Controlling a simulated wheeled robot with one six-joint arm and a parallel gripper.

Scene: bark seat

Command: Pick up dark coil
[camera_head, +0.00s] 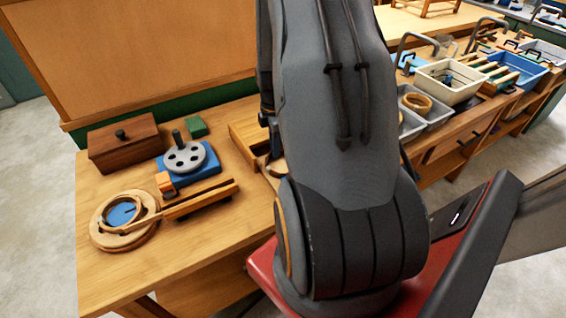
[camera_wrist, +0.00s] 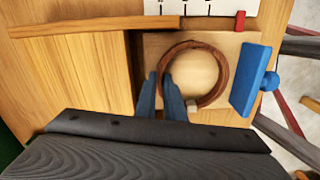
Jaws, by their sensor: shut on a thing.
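The dark coil (camera_wrist: 226,72) is a brown ring in the wrist view, seen over a pale square board (camera_wrist: 232,108). My gripper (camera_wrist: 162,82) has its two blue-grey fingers on either side of the ring's left rim and is shut on it. In the head view my arm covers the gripper and most of this spot.
A blue block with a knob (camera_wrist: 250,80) stands right of the coil, and a wooden bar (camera_wrist: 95,26) lies beyond it. In the head view, a brown box (camera_head: 125,145), a grey disc on a blue base (camera_head: 186,158) and a round wooden frame (camera_head: 108,236) occupy the bench's left.

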